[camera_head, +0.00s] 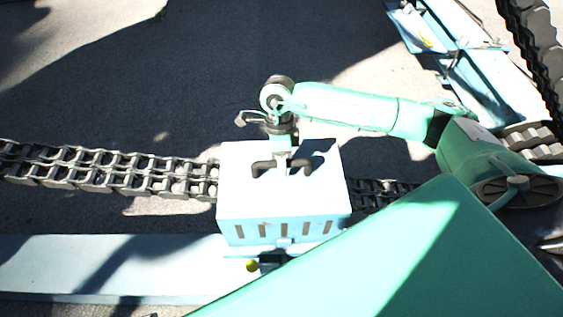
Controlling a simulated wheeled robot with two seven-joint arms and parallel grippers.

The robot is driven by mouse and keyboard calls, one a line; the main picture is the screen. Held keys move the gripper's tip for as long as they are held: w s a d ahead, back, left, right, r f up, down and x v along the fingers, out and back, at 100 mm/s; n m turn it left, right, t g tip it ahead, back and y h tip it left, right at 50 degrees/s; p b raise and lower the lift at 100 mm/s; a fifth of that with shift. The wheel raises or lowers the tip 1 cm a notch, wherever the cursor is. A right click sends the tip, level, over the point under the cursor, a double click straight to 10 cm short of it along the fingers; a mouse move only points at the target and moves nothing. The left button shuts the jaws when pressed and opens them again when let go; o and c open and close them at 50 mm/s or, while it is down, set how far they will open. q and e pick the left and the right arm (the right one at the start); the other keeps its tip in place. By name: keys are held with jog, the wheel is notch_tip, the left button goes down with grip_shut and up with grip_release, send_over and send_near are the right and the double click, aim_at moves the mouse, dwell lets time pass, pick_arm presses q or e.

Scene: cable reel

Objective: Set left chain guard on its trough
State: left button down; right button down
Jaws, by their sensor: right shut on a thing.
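The chain guard (238,190) is a pale blue-white box with slots along its front side and a dark handle (262,168) on top. It sits over the dark chain (110,172), which comes out on its left and right sides. My right gripper (292,160) is above the box, shut on the handle, with its arm coming in from the right. A pale blue trough or rail (60,262) runs along the lower left, in front of the chain. I cannot tell whether the guard's lower edge rests on it. My left gripper is not in view.
A yellow knob (252,266) on a dark fitting is just below the box. Pale blue framework (480,75) and another dark chain (535,45) are at upper right. My green body covers the lower right. Grey ground (190,60) behind the box is open.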

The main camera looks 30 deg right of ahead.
jog(key=c, duration=1.7)
grip_release()
jog(key=shift+f, duration=0.1)
jog(key=shift+c, duration=0.2)
jog(key=o, duration=0.4)
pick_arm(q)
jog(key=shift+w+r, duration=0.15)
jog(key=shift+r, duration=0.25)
pick_arm(e)
jog(key=shift+o, duration=0.2)
jog(key=shift+r, duration=0.25)
jog(key=shift+r+p, duration=0.55)
jog(key=shift+p, duration=0.15)
pick_arm(q)
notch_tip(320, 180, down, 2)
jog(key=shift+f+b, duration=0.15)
jog(key=shift+b, duration=0.15)
pick_arm(e)
jog(key=v, duration=1.1)
jog(key=shift+r, duration=0.3)
jog(key=shift+w, duration=0.15)
